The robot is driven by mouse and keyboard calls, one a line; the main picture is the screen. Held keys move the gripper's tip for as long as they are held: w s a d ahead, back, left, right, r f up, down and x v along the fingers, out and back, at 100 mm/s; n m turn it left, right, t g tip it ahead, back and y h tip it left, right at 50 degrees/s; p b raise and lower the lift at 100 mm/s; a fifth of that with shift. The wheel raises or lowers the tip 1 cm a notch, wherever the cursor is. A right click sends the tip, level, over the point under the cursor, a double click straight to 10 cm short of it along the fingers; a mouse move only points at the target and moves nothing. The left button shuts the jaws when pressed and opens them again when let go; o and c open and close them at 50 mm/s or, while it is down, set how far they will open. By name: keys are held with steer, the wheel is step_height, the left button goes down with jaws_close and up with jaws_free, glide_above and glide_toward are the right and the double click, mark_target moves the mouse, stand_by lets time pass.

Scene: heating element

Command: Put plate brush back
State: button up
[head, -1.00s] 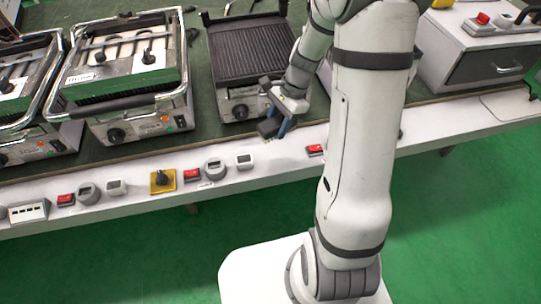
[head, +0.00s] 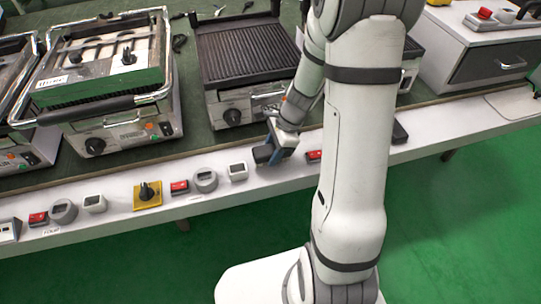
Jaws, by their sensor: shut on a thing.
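My gripper (head: 274,147) is small in the head view, low over the white front ledge, in front of the open grill. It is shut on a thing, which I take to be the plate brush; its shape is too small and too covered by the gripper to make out. A dark and blue part shows at the gripper's end. The open grill (head: 247,55) has a bare black ribbed plate, just behind the gripper. I cannot tell whether the held thing touches the ledge.
A closed grill (head: 97,95) stands to the left. Switches and a yellow-based knob (head: 147,195) line the white ledge (head: 215,200). A grey drawer box (head: 480,68) stands at the right. A dark item (head: 400,132) lies right of my arm, which hides part of the bench.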

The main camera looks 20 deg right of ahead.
steer(key=shift+f, duration=0.6)
steer(key=shift+f, duration=0.2)
steer(key=o, duration=1)
